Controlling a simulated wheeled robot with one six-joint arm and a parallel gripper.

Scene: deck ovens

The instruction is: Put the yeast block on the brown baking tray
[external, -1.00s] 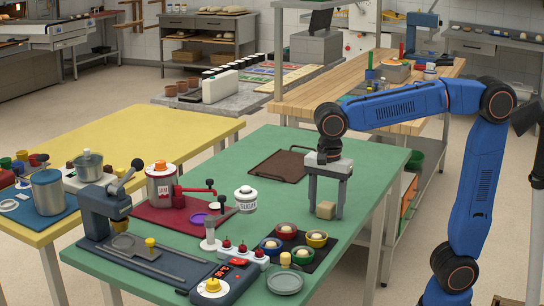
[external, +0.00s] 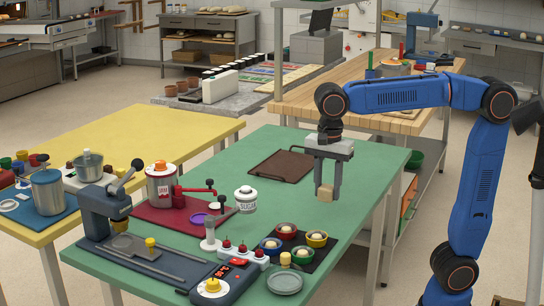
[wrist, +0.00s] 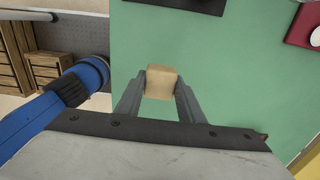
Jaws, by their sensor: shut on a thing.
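The yeast block (external: 325,193) is a small tan cube. My gripper (external: 327,190) is shut on it and holds it above the green table, near the right edge. In the wrist view the block (wrist: 161,82) sits between the two grey fingertips, with green table beneath it. The brown baking tray (external: 283,166) lies flat and empty on the green table, left of and farther back than my gripper in the external view.
Small colored bowls (external: 317,239) stand on a dark mat in front of the gripper. A sugar jar (external: 245,199) and a red mat (external: 160,217) with a jam pot are to the left. The green table (external: 230,160) is bare around the tray.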

